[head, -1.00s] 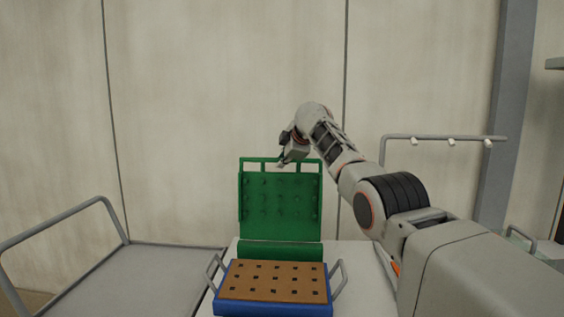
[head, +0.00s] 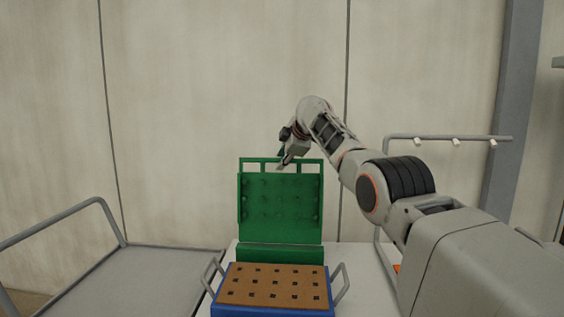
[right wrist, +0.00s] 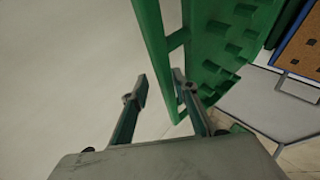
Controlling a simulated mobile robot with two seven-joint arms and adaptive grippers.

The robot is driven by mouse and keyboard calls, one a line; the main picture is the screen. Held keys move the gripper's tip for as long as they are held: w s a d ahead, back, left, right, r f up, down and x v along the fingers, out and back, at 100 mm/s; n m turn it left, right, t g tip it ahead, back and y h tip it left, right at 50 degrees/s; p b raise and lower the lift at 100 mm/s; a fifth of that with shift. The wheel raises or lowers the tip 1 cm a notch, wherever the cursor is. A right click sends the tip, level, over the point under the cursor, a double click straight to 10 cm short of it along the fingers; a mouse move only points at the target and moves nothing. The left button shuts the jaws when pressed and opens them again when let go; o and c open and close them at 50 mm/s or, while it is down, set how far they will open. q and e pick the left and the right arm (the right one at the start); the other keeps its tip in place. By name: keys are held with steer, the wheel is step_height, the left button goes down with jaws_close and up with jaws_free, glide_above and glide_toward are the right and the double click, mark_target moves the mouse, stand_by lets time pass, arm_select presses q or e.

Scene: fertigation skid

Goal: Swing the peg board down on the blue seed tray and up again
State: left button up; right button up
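The green peg board (head: 281,205) stands upright behind the blue seed tray (head: 272,312), its pegs facing me. A barred handle (head: 257,160) runs along its top edge. The tray is filled with brown soil (head: 272,284) that has rows of dark holes. My right gripper (head: 283,162) is at the top handle. In the right wrist view, its two fingers (right wrist: 157,92) are spread apart, with the green handle bar (right wrist: 152,40) running between them; the right finger appears to be in the handle's opening. I cannot tell whether either finger touches. My left gripper is out of view.
The tray and board sit on a light bench (head: 354,279). A grey cart (head: 150,277) with a tube rail stands at left. A grey rack with white pegs (head: 446,138) is at right, behind my arm. A plain wall closes the back.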

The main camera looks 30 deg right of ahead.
steer(key=shift+s+f, duration=0.1)
steer(key=shift+f, duration=0.1)
steer(key=shift+a, duration=0.1)
steer(key=shift+v, duration=1.05)
steer(key=v, duration=1)
steer(key=shift+r, duration=0.15)
